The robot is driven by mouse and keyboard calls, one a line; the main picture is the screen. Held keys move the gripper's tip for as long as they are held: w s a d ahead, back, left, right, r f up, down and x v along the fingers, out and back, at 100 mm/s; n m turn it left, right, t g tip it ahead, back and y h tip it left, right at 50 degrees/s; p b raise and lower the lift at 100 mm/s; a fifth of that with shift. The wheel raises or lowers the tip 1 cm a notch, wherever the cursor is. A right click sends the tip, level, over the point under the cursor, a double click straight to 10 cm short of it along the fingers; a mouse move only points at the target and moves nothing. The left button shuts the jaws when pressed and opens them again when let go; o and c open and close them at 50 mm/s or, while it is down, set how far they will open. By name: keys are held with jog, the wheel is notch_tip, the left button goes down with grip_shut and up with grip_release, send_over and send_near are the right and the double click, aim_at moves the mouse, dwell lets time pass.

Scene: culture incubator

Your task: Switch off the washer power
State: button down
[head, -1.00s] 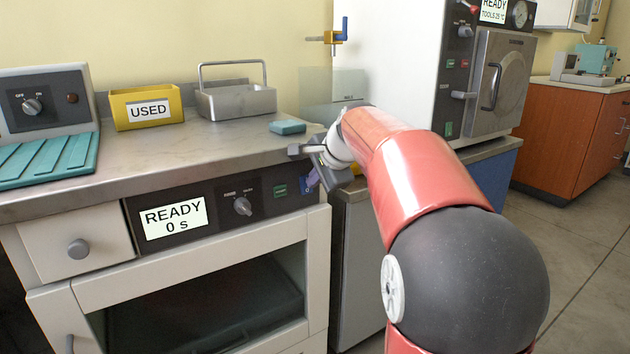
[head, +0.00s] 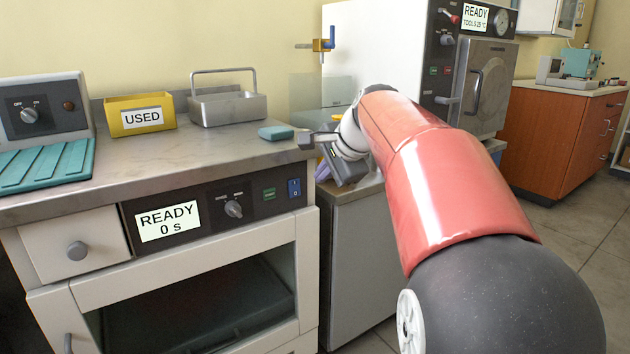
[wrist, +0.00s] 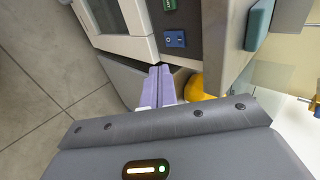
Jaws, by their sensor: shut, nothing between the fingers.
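The washer (head: 190,262) is built in under the counter, with a dark control panel and a lit display (head: 168,220) reading "READY 0 s". Its blue power rocker switch (head: 294,187), with white marks, is at the panel's right end, beside a green button (head: 269,194). The switch also shows in the wrist view (wrist: 174,39); I cannot tell which side is pressed in. My gripper (head: 321,172) is right of the switch and apart from it. Its purple fingers (wrist: 159,72) are shut and empty, pointing toward the panel's right end in the wrist view.
A teal block (head: 276,132) lies near the counter's right corner. A yellow USED bin (head: 112,121) and a metal basket (head: 228,107) stand farther back. A white machine with a grey door (head: 484,88) stands at the right. The floor is clear.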

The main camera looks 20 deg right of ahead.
jog(key=v, duration=0.3)
jog(key=shift+s+r, duration=0.2)
jog(key=shift+s+d+f+t, duration=0.1)
jog(key=shift+s+f+t, duration=0.1)
jog(key=shift+f, duration=0.3)
jog(key=shift+s+f+t, duration=0.1)
jog(key=shift+s+f, duration=0.1)
jog(key=shift+f, duration=0.35)
send_near(297, 196)
notch_tip(297, 196, down, 4)
jog(key=shift+w+a+f, duration=0.1)
jog(key=shift+w+a, duration=0.05)
jog(key=shift+w, duration=0.95)
jog(key=shift+w+a, duration=0.15)
jog(key=shift+w, duration=1)
